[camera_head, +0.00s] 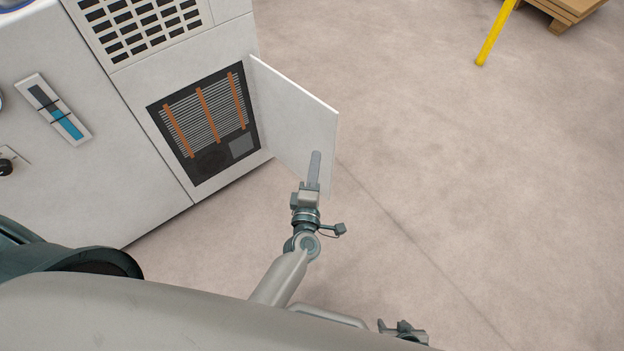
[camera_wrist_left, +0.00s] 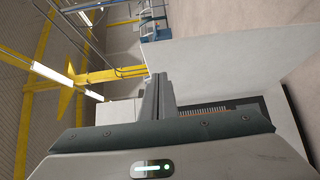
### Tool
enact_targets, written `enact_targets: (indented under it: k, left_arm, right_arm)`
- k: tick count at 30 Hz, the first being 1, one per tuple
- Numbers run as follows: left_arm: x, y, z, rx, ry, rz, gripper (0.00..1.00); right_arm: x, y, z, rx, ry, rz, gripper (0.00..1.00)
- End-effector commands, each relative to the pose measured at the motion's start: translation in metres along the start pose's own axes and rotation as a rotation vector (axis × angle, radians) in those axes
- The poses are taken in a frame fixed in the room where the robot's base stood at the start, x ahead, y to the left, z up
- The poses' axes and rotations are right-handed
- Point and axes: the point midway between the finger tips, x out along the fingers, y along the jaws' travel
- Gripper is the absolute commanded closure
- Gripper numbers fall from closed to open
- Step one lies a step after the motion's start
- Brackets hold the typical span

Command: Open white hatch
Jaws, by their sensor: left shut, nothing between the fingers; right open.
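The white hatch (camera_head: 295,115) stands swung wide open from the right edge of the white machine cabinet. Its opening (camera_head: 205,122) shows a dark recess with a grille and orange strips. My left gripper (camera_head: 315,160) is shut and empty, with its fingers in front of the lower outer part of the hatch in the head view. I cannot tell whether they touch it. The shut fingers also show in the left wrist view (camera_wrist_left: 158,97), with part of the grille behind them. My right gripper (camera_head: 403,331) shows only partly at the bottom edge and is open.
The cabinet has a vent grid (camera_head: 140,25) above the opening and a blue gauge (camera_head: 53,108) to the left. A yellow post (camera_head: 495,35) and a wooden pallet (camera_head: 565,10) stand at the far right. The floor (camera_head: 450,160) right of the hatch is clear.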

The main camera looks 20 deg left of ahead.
Motion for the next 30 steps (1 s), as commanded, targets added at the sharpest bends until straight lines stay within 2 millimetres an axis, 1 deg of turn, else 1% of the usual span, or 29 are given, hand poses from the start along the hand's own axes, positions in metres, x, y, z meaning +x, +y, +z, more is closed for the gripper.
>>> enact_targets:
  k: [1,6,9,12,16,30]
  left_arm:
    - [-0.012,0.000,0.000,0.001,-0.001,-0.002,1.00]
    - [-0.040,0.000,0.000,0.000,-0.001,-0.001,1.00]
    - [-0.051,0.000,0.000,0.001,0.001,0.000,1.00]
    - [-0.059,0.000,0.000,0.000,0.000,0.000,1.00]
    - [-0.062,0.000,0.000,-0.001,0.000,0.000,1.00]
    - [-0.062,0.000,0.000,0.000,0.001,0.001,1.00]
  right_arm:
    - [-0.001,-0.001,-0.002,0.000,0.006,-0.001,0.50]
    - [-0.001,-0.003,-0.005,-0.001,0.023,-0.003,0.50]
    - [-0.001,-0.003,-0.005,-0.002,0.027,-0.003,0.50]
    - [-0.001,-0.003,-0.006,-0.002,0.030,-0.003,0.50]
    - [-0.001,-0.004,-0.006,-0.001,0.033,-0.004,0.50]
    - [-0.001,-0.004,-0.006,-0.001,0.032,-0.004,0.50]
